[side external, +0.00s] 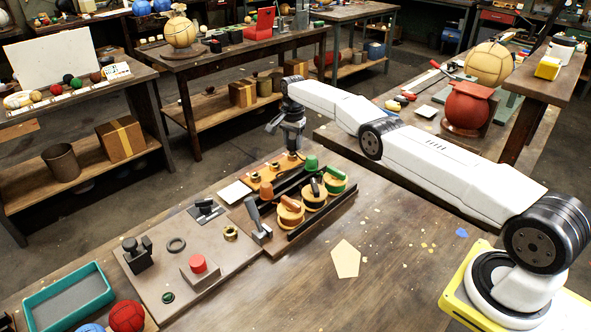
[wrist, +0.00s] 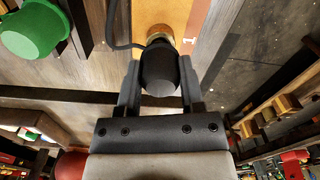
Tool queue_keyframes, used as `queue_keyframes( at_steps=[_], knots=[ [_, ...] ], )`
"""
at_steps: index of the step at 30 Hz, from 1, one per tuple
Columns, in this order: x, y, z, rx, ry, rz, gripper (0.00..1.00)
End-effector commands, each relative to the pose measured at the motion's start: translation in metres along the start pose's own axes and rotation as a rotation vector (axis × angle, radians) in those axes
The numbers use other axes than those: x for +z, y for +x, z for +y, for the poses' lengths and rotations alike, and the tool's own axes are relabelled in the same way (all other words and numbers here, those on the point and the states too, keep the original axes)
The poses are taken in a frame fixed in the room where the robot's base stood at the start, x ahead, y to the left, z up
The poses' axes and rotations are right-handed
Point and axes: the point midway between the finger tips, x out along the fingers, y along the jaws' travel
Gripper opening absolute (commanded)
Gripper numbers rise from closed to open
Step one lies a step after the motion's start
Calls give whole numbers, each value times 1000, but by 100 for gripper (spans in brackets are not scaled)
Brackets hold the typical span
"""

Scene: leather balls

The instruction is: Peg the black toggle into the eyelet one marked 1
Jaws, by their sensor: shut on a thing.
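My gripper (wrist: 159,88) is shut on the black toggle (wrist: 158,68), with one finger on each side of it. In the wrist view the toggle's far end meets a brass eyelet (wrist: 159,36) in an orange-brown leather strip (wrist: 172,14). I cannot tell whether its tip is inside, and no number on this eyelet is readable. A dark cord runs from the toggle toward the upper left. In the side view my gripper (side external: 292,146) is low over the far right end of the strip (side external: 272,171); the toggle is small and dark there.
A green knob (side external: 311,163) and an orange one (side external: 266,190) stand near the strip. Leather reels (side external: 290,212) sit in a black rack on the near side. A red button (side external: 198,264) and a teal tray (side external: 68,298) are at the left. The right tabletop is mostly clear.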

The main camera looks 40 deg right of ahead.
Motion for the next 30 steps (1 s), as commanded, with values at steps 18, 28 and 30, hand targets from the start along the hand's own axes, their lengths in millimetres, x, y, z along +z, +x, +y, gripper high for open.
queue_keyframes(
  at_steps=[18,28,30],
  knots=[
    [0,0,0,0,0,0,0],
    [0,4,0,0,0,0,0],
    [0,5,0,0,0,0,0]
  ],
)
